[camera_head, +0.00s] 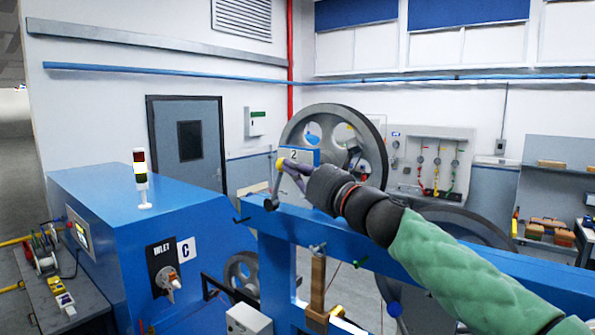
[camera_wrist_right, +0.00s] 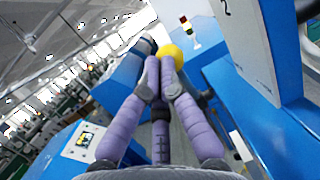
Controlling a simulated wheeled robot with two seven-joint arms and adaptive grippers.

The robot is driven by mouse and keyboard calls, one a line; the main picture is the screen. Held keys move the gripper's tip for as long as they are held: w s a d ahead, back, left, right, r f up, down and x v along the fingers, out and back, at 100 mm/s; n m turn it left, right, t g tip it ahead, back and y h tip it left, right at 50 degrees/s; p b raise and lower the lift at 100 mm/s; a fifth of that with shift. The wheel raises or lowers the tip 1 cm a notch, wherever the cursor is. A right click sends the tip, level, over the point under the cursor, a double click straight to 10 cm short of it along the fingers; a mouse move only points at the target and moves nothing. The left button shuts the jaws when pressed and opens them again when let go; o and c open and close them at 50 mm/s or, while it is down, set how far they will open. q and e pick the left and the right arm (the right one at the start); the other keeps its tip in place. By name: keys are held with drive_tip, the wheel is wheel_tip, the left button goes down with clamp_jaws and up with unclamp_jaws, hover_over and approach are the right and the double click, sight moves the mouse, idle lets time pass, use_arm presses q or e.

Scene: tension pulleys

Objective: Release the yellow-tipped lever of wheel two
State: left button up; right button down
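Wheel two is the large grey spoked wheel (camera_head: 372,135) behind the blue frame, with a "2" sign (camera_head: 293,155) in front. The lever (camera_head: 273,195) is a grey bar rising from the frame, with a yellow tip (camera_head: 281,162). My right gripper (camera_head: 287,167) reaches the tip from the right. In the wrist view, its purple fingers (camera_wrist_right: 160,78) are drawn together, and the yellow tip (camera_wrist_right: 180,52) shows just beyond them, partly hidden. The fingertips look very near or touching the tip; I cannot tell whether they grip it. My left gripper is not in view.
A blue cabinet (camera_head: 120,230) with a signal light (camera_head: 140,170) stands at left. Another wheel (camera_head: 465,225) is partly behind my arm.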

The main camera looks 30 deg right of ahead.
drive_tip(key=a+p+x, duration=0.1)
drive_tip(key=p+x, duration=0.1)
drive_tip(key=x, duration=0.8)
drive_tip(key=shift+a, duration=0.3)
drive_tip(key=shift+w, duration=0.2)
idle(0.4)
